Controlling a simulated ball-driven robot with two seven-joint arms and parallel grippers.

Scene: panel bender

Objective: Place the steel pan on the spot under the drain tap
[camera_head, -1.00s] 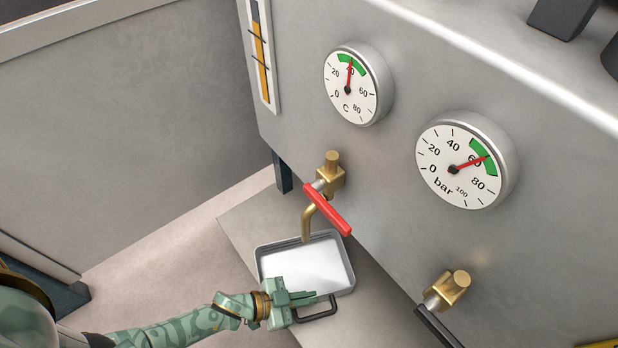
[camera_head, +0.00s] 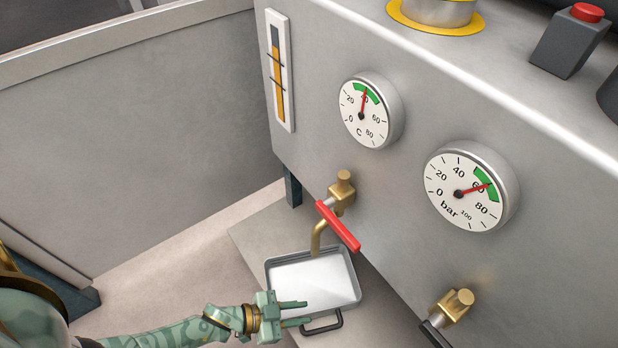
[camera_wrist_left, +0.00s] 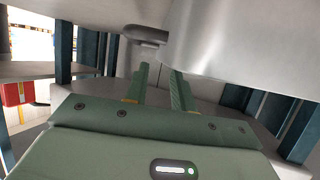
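The steel pan (camera_head: 312,284), a shallow grey rectangular tray with a dark loop handle (camera_head: 323,324), stands on the flat grey plate under the brass drain tap (camera_head: 342,194). The tap's bent spout (camera_head: 316,238) ends over the pan's back edge. My left gripper (camera_head: 306,313) is open and empty, just left of the handle, with its fingers pointing right. In the left wrist view the two fingers (camera_wrist_left: 160,72) stand apart with nothing between them. The pan's side (camera_wrist_left: 245,50) and handle (camera_wrist_left: 146,35) show beyond the fingertips there. My right gripper is not in view.
The tap's red lever (camera_head: 338,226) slants above the pan. A second brass tap (camera_head: 453,305) sits at lower right. The grey machine front with two gauges (camera_head: 366,112) rises behind. Open floor (camera_head: 170,265) lies to the left.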

